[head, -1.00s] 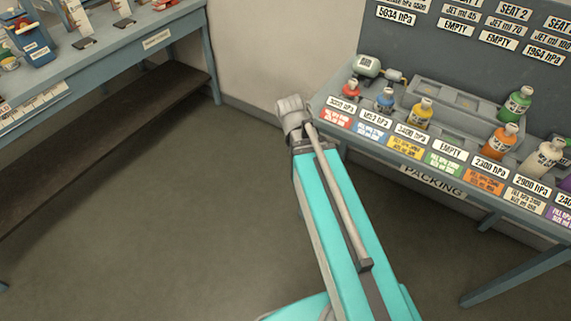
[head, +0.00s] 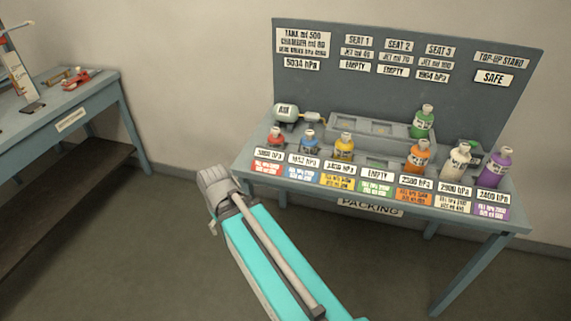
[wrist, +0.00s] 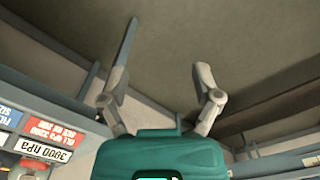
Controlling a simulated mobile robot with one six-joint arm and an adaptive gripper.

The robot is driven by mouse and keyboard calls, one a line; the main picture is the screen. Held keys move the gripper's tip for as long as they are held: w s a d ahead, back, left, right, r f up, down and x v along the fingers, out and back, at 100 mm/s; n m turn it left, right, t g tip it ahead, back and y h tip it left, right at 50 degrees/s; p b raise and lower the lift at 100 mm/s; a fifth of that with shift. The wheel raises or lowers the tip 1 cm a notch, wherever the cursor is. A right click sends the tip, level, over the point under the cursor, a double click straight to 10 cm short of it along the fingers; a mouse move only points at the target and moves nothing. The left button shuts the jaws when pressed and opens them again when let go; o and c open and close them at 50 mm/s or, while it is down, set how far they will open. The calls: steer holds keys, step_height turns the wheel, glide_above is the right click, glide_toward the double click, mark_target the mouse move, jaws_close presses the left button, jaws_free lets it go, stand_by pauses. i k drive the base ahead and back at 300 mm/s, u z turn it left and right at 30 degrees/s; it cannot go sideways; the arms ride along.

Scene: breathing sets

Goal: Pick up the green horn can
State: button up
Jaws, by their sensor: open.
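The green horn can (head: 422,121) stands upright at the back right of the packing table, at the right end of the grey seat block (head: 340,126). A card reading EMPTY (head: 377,175) marks a bare green-labelled spot in the front row. My arm reaches up in front of the table's left end in the head view, and the gripper itself is not clearly seen there. In the wrist view my gripper (wrist: 162,85) is open and empty, with its two fingers spread apart. The green can does not show in the wrist view.
Red (head: 276,138), blue (head: 309,142), yellow (head: 344,147), orange (head: 417,157), cream (head: 456,161) and purple (head: 495,168) cans line the table front. A second table (head: 85,105) is at left; floor between is clear.

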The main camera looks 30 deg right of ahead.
mark_target(423, 120)
steer(key=z, duration=4.4)
steer(key=k, duration=0.1)
steer(key=u, duration=1.45)
